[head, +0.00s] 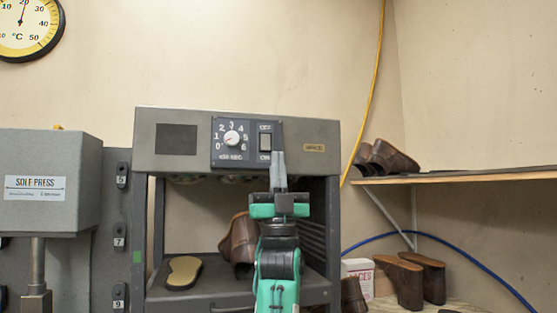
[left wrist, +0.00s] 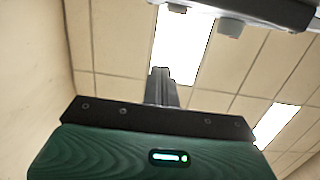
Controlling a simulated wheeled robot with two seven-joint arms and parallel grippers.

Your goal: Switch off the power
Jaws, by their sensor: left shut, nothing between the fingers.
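The power switch (head: 265,142) is a dark rocker in a light frame on the machine's front panel, marked OFF above and ON below. It sits right of a white dial (head: 231,138). My left gripper (head: 278,156) points up with its fingers together and empty. Its fingertips are just below and right of the switch, overlapping the panel's lower right corner; I cannot tell whether they touch. In the left wrist view the shut fingers (left wrist: 160,80) point toward the ceiling. Which way the rocker is tipped is too small to tell. My right gripper is not in view.
The grey machine housing (head: 325,138) tops an open frame with a sole (head: 183,272) and a brown shoe (head: 240,243) inside. A sole press (head: 48,160) stands at left. A wooden shelf (head: 470,176) with shoes is at right. A blue hose (head: 450,239) arcs below it.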

